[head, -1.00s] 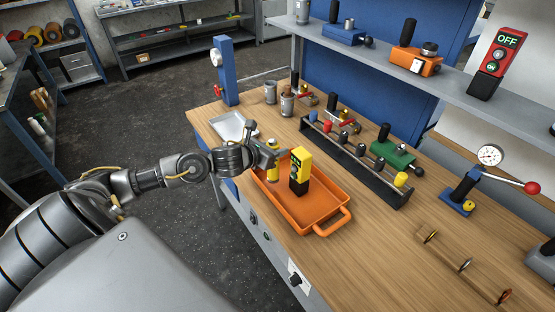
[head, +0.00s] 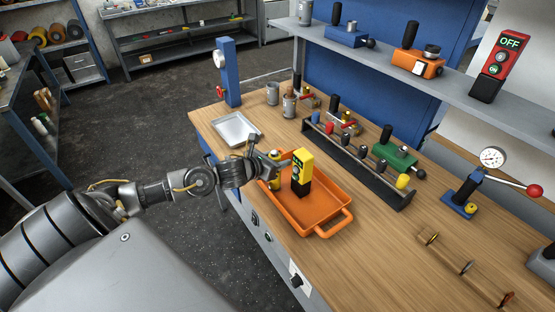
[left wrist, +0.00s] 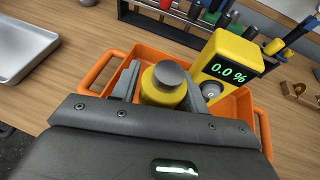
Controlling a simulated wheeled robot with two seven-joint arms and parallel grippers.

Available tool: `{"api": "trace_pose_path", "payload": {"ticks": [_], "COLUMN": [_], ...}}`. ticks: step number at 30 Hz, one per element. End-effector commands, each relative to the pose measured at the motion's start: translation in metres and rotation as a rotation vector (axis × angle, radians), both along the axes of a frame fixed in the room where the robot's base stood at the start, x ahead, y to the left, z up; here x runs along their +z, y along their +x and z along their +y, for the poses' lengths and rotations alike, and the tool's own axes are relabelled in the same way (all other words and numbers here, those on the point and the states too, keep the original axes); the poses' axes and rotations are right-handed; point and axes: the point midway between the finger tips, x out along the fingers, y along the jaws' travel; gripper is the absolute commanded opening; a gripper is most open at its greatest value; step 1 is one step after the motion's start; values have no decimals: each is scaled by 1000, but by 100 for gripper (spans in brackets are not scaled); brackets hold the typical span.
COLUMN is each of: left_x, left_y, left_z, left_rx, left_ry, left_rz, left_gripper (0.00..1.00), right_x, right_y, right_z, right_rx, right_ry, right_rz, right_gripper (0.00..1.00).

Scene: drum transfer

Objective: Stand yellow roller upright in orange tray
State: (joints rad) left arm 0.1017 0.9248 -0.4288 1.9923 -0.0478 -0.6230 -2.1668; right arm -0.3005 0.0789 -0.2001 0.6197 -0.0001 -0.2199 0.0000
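The yellow roller (left wrist: 165,90) is a short yellow cylinder with a grey end cap. It stands about upright at the far left end of the orange tray (head: 318,224), and it also shows in the head view (head: 275,157). My left gripper (left wrist: 163,84) has one finger on each side of the roller and appears shut on it. In the head view my left gripper (head: 272,162) reaches in from the left over the tray's edge. The roller's lower end is hidden, so I cannot tell whether it touches the tray floor. My right gripper is out of view.
A yellow-and-black meter (head: 302,170) with a green display stands in the tray close to the roller. A grey metal tray (head: 236,129) lies behind on the wooden bench. A black rack (head: 352,162) of handled tools is beyond. Bench in front right is mostly clear.

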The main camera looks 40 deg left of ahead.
Motion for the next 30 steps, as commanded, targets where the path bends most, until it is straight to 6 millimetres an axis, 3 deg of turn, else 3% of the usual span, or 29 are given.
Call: {"api": "trace_pose_path", "payload": {"ticks": [8, 21, 30], "left_x": [5, 33, 46], "left_y": [-1, -84, -107], "left_z": [0, 9, 13], "left_rx": [0, -5, -1], "left_ry": [1, 4, 2], "left_rz": [1, 6, 2], "left_gripper": [44, 44, 44], "right_x": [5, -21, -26], "right_y": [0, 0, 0], "right_z": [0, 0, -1], "right_rx": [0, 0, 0], "right_ry": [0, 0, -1], "right_rz": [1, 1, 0], "right_gripper": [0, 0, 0]}}
